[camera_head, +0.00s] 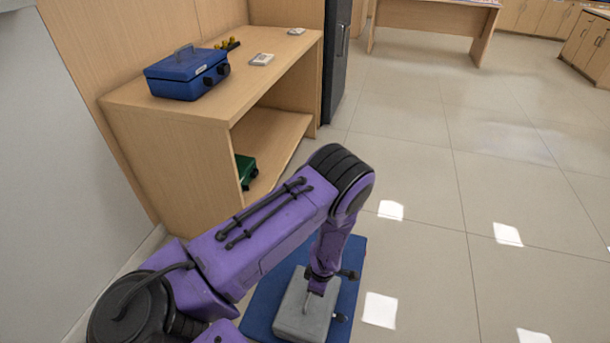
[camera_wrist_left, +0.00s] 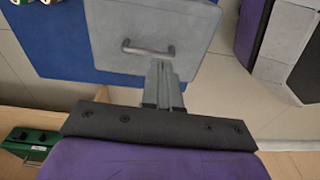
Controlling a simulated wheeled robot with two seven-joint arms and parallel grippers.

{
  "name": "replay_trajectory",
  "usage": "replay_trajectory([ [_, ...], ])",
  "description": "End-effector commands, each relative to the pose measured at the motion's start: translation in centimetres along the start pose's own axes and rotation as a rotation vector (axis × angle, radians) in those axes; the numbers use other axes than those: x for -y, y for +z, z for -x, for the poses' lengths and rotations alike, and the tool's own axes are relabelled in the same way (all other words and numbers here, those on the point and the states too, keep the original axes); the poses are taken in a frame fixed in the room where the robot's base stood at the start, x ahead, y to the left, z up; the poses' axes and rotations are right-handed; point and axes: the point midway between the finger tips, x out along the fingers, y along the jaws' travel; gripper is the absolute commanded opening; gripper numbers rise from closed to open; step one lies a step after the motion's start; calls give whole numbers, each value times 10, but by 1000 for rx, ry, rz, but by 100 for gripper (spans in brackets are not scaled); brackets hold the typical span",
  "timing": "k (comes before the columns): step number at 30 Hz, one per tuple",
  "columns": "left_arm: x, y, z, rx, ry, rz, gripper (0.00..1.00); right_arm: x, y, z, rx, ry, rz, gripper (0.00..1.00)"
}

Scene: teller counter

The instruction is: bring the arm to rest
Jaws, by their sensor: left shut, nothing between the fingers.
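My left arm (camera_head: 265,225) is purple and reaches in from the lower left, with its forearm pointing down. My left gripper (camera_wrist_left: 161,66) is shut and empty. In the left wrist view its fingertips lie close to the handle of a grey box (camera_wrist_left: 112,25); I cannot tell whether they touch it. In the head view the grey box (camera_head: 300,320) sits below the gripper, partly hidden by my arm, on a flat blue surface (camera_head: 262,312). My right gripper is not in view.
A wooden counter (camera_head: 165,112) stands at the left, with a blue cash box (camera_head: 175,85), small white packs (camera_head: 261,60) and a yellow-black item (camera_head: 228,44) on top. A green box (camera_head: 245,168) is on its lower shelf. The tiled floor (camera_head: 500,190) at the right is clear.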

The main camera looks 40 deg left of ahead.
Motion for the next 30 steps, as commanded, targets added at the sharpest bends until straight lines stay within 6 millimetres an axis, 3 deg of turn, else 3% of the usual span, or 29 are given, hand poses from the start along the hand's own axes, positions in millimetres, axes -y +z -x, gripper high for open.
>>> replay_trajectory([
  [1,-1,6,13,0,4,-4,0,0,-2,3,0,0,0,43],
  [6,-1,20,36,0,1,-2,0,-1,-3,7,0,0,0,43],
  [19,-4,23,42,-3,19,-58,0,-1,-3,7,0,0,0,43],
  [23,-21,2,41,-99,186,-364,0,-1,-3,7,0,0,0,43],
  [26,-6,-32,39,-238,284,-692,0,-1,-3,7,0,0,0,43],
  [30,34,-65,42,-371,337,-1051,0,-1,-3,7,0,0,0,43],
])
